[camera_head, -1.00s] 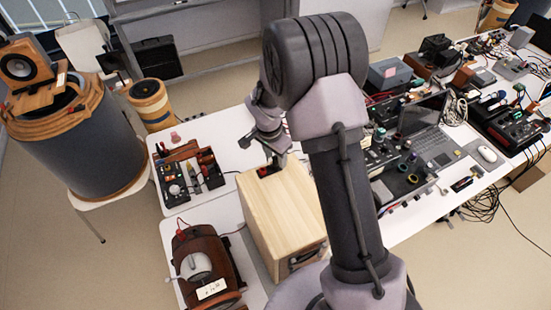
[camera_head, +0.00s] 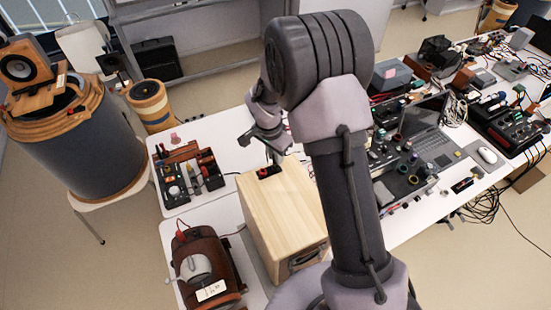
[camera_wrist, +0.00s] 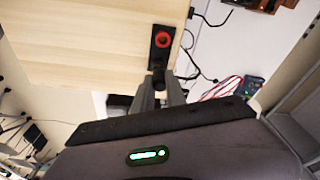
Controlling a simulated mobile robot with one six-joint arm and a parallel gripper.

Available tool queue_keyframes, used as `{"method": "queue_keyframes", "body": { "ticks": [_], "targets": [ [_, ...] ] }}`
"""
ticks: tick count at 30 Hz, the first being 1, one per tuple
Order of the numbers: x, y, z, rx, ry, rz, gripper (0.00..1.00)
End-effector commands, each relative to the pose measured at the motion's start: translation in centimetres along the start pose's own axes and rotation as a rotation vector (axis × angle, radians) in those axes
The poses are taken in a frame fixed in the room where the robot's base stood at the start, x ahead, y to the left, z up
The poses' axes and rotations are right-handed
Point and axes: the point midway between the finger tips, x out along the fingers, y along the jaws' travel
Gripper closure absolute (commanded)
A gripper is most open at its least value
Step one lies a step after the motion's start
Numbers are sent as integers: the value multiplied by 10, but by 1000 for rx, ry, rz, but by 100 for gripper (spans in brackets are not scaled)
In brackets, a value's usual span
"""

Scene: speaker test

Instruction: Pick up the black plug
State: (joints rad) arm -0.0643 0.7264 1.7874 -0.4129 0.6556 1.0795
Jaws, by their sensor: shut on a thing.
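The black plug (camera_wrist: 157,77) shows in the wrist view as a small dark piece between my fingertips. My gripper (camera_wrist: 160,86) is shut on it. In the camera_head view my gripper (camera_head: 275,161) is just above the back edge of the wooden speaker box (camera_head: 277,208), close to the dark terminal plate (camera_head: 268,172). The plate also shows in the wrist view (camera_wrist: 154,54), with a red ring-shaped terminal (camera_wrist: 162,40) on it. The plug overlaps the plate's near end; I cannot tell whether it still touches the plate.
A laptop (camera_head: 428,130) and crowded electronics fill the right-hand table. A cable (camera_wrist: 212,22) runs beside the box in the wrist view.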

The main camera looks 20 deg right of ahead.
Motion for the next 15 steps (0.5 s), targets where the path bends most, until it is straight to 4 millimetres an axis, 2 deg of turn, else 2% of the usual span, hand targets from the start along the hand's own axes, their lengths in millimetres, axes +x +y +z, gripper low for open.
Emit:
{"method": "queue_keyframes", "body": {
  "ticks": [4, 11, 15],
  "targets": [
    [-22, -1, -4, 2, 2, -3, 100],
    [-27, 48, 21, 1, 0, 0, 100],
    [-34, 86, 40, 2, 0, -1, 100]
  ]
}}
